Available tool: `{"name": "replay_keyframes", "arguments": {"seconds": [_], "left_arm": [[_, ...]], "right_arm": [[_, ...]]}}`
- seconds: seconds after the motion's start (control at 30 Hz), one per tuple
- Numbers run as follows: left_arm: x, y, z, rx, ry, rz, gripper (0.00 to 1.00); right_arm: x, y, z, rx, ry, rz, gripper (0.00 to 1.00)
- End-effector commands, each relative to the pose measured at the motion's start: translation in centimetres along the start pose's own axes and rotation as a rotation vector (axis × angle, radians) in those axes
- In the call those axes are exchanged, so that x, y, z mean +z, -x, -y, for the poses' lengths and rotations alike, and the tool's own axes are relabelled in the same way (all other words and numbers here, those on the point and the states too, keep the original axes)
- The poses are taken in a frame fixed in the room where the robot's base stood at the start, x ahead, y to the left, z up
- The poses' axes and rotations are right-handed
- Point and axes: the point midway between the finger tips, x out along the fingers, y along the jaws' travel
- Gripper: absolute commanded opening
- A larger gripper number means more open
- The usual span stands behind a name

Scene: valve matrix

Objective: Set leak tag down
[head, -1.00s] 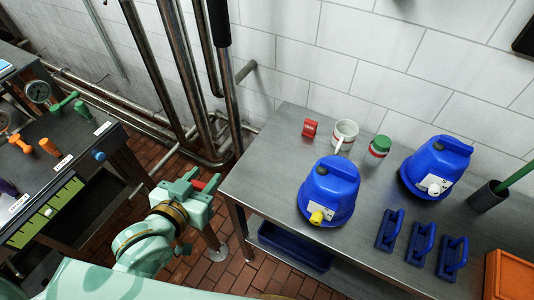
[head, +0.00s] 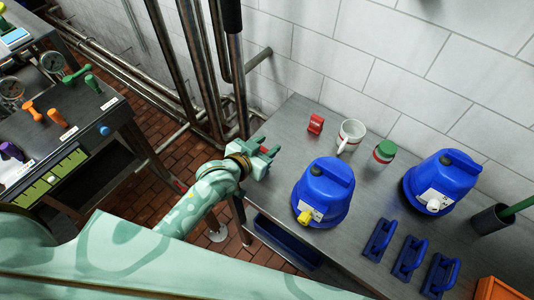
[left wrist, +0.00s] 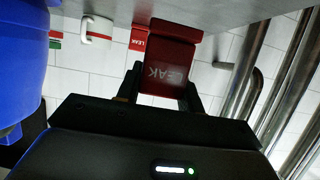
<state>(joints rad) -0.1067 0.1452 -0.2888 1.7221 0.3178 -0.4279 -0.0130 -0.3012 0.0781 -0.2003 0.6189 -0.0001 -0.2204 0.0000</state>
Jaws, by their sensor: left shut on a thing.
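My left gripper (head: 268,149) is over the left end of the steel table (head: 275,207), to the left of the nearer blue jug. It is shut on a red leak tag, which shows between the fingers in the left wrist view (left wrist: 168,68) with its white LEAK lettering. In the head view only a small red bit of this tag shows at the fingertips. The held tag is close to the tabletop; I cannot tell whether it touches. A second red leak tag (head: 316,123) stands on the table farther back, near the wall, apart from the gripper. My right gripper is not in view.
A white mug (head: 350,134) and a green-lidded jar (head: 384,151) stand behind the nearer blue jug (head: 324,190). Another blue jug (head: 440,180) and several blue handled blocks (head: 410,256) are to the right. A valve bench (head: 60,125) stands at left. Pipes rise behind the gripper.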

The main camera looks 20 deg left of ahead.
Motion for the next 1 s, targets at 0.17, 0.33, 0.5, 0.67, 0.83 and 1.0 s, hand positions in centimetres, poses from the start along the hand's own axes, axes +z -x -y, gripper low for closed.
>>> {"name": "replay_keyframes", "arguments": {"seconds": [0.17, 0.33, 0.5, 0.67, 0.83, 1.0], "left_arm": [[2.0, -1.4, -0.1, 0.0, 0.0, 0.003, 0.16], [3.2, -1.9, -0.1, 0.0, -0.001, 0.0, 0.16], [3.1, -1.8, -0.1, 0.0, -0.001, 0.0, 0.16], [3.4, -1.9, -0.1, 0.0, 0.0, 0.0, 0.48], [3.3, -1.9, -0.1, -0.001, 0.0, 0.0, 0.59], [3.2, -1.8, -0.1, -0.001, 0.0, 0.0, 0.59]], "right_arm": [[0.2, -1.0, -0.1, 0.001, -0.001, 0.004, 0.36], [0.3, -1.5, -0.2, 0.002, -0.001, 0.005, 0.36], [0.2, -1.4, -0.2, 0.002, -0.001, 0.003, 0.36], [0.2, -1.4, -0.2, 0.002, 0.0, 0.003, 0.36], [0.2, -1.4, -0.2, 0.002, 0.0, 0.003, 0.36], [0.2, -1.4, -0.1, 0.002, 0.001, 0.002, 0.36]]}}
